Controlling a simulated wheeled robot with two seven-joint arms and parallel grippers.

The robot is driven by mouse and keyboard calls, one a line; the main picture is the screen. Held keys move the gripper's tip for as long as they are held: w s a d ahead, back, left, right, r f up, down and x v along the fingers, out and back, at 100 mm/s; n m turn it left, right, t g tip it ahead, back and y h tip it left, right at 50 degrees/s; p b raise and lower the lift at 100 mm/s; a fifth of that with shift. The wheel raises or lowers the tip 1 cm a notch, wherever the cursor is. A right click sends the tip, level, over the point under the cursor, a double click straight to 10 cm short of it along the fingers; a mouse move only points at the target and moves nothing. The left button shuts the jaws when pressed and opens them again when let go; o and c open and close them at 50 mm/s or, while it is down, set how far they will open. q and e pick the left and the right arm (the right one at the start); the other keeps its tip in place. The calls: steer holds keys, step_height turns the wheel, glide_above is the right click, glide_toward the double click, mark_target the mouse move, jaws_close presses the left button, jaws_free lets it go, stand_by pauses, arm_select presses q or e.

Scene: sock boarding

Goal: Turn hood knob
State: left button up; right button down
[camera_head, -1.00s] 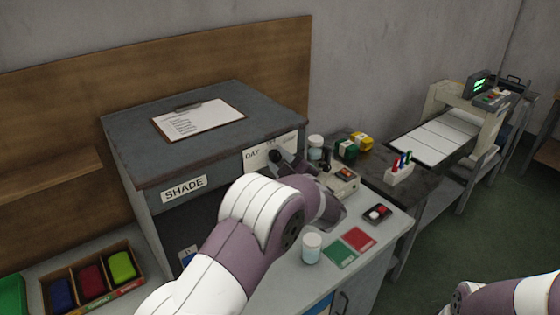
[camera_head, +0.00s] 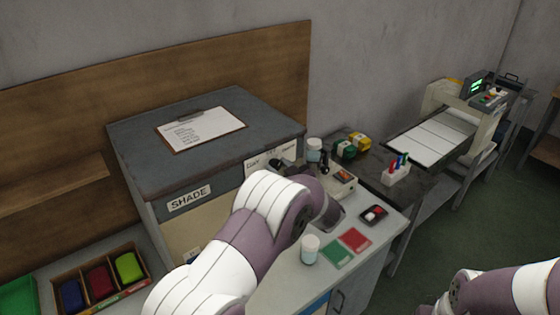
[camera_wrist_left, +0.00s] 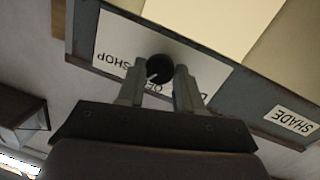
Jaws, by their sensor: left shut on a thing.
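The hood is a dark grey box (camera_head: 150,152) with a SHADE label on its front. Its black round knob (camera_wrist_left: 159,68) with a white pointer mark sits between the two fingers of my left gripper (camera_wrist_left: 160,82) in the left wrist view. The fingers are shut on the knob. A white label plate (camera_wrist_left: 120,50) behind the knob reads SHOP on one side; the fingers hide part of its other words. In the head view my left arm covers much of the hood's front right. Of my right arm only a link shows at lower right; its gripper is out of view.
A clipboard (camera_head: 200,130) lies on the hood.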

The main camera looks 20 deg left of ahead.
arm_select(q)
steer(key=shift+r+m+g+p, duration=0.15)
steer(key=shift+m+g+p, duration=0.15)
steer(key=shift+m+p, duration=1.15)
steer(key=o, duration=1)
steer(key=shift+o, duration=0.2)
steer(key=b+v, duration=0.4)
steer(key=v, duration=0.8)
steer(key=shift+s+d+b, duration=0.2)
steer(key=shift+d+b, duration=0.1)
